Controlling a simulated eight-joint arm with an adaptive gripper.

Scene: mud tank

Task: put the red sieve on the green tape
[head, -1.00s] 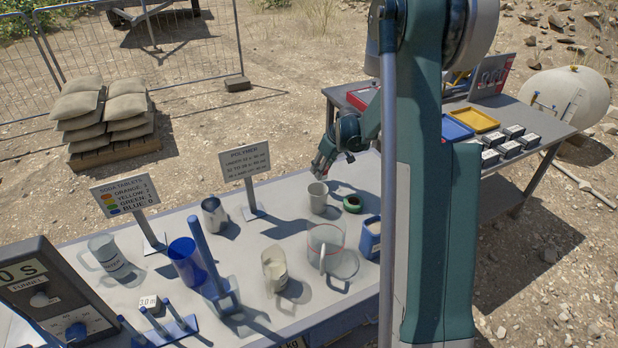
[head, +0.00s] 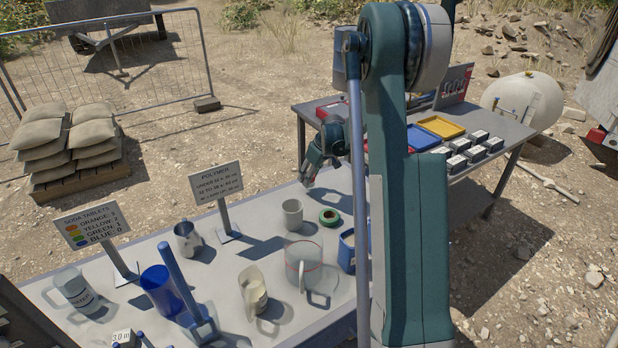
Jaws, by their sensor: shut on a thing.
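The green tape (head: 329,216) is a small ring lying flat on the near table, to the right of a pale cup (head: 292,214). My gripper (head: 308,183) is above the far edge of the near table, up and left of the tape in the picture and apart from it. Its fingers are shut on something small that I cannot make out. I cannot pick out the red sieve clearly anywhere; the gripper is small and dark here.
The polymer sign (head: 216,181) rises at the back edge. My arm column hides the table's right part.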

